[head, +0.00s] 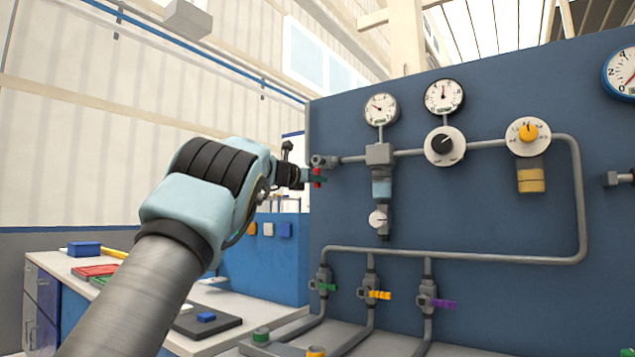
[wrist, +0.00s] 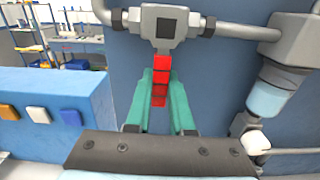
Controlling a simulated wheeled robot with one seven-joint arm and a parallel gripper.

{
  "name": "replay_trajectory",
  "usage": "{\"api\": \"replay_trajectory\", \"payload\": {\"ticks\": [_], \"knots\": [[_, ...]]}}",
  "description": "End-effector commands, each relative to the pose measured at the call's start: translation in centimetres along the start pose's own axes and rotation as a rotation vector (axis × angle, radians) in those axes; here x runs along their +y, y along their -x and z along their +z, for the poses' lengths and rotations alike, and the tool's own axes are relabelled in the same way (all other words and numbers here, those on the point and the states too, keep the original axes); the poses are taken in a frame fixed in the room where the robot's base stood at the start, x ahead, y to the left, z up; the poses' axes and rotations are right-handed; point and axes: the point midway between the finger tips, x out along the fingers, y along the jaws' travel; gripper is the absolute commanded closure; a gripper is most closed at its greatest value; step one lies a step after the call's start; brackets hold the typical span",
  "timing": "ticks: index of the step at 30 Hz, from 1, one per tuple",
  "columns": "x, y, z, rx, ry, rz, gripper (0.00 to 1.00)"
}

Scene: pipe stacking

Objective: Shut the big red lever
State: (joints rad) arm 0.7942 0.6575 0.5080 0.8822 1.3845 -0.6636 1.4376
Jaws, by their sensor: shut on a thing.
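The big red lever (wrist: 161,65) hangs from the grey valve body (wrist: 163,27) in the wrist view and points down toward my gripper, away from the line of the pipe. In the head view only a small part of the lever (head: 317,177) shows at the left end of the upper pipe. My gripper (wrist: 160,88) has its two green fingers on either side of the lever's lower part and is shut on it. In the head view my gripper (head: 305,176) is at the valve, partly hidden by my wrist.
A blue panel (head: 470,210) carries pipes, gauges and knobs. Small green (head: 326,287), yellow (head: 378,294) and purple (head: 441,303) levers sit on lower pipes. A clear-bowled filter (wrist: 275,100) is close right of my gripper. A cluttered workbench (head: 240,303) stands at left.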

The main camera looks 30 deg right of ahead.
Motion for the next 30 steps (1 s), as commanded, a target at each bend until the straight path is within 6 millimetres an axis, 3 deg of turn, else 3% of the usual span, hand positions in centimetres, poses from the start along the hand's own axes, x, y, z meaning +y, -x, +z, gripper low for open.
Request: {"api": "replay_trajectory", "payload": {"ticks": [5, 6, 14, 23, 30], "knots": [[0.1, 0.0, 0.0, 0.001, -0.003, 0.003, 1.0], [0.1, 0.0, 0.0, 0.001, -0.003, 0.003, 0.78], [0.1, 0.0, 0.0, 0.0, -0.001, 0.002, 0.49], [0.1, 0.3, 0.0, -0.001, -0.001, 0.002, 0.49], [0.1, 3.4, -0.2, -0.003, 0.001, 0.004, 0.49]]}}
